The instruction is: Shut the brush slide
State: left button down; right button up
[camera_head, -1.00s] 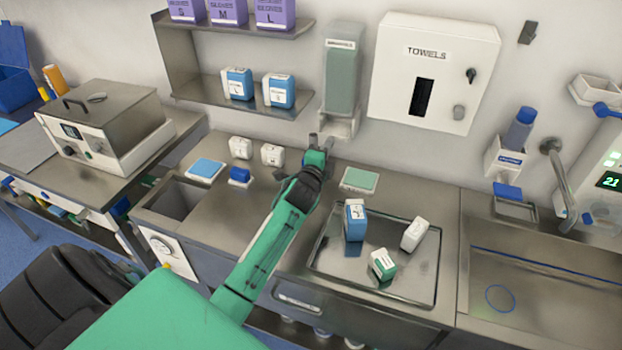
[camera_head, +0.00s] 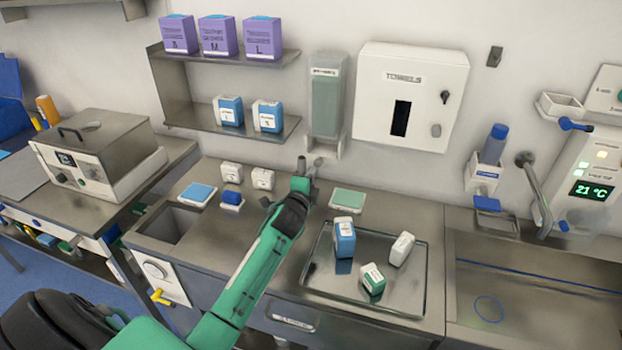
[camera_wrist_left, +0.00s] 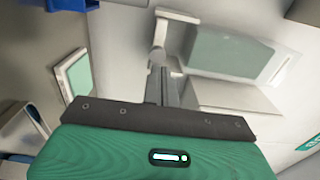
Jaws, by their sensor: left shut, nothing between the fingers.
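A tall wall dispenser with a grey-green front (camera_head: 326,100) hangs left of the towel box; its label is too small to read. I take it to hold the brush slide, the pale piece (camera_head: 329,150) at its lower end. How far that slide stands out is hard to tell. My left gripper (camera_head: 307,167) is shut and empty, just below and left of this lower end. In the left wrist view the shut fingers (camera_wrist_left: 157,84) point toward a pale rod-like part (camera_wrist_left: 160,32) beside the dispenser (camera_wrist_left: 228,52). Contact cannot be made out. My right gripper is not in view.
A towel box (camera_head: 410,100) hangs right of the dispenser. Below are a green pad (camera_head: 348,199) and a steel tray (camera_head: 413,288) with several small bottles or boxes. Shelves (camera_head: 235,126) are at left. A sink (camera_head: 530,290) is at right.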

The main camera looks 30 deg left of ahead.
pick_arm(q)
jog(key=b+v, duration=0.3)
jog(key=v, duration=0.7)
jog(key=shift+s+f, duration=0.15)
jog(key=shift+f, duration=0.05)
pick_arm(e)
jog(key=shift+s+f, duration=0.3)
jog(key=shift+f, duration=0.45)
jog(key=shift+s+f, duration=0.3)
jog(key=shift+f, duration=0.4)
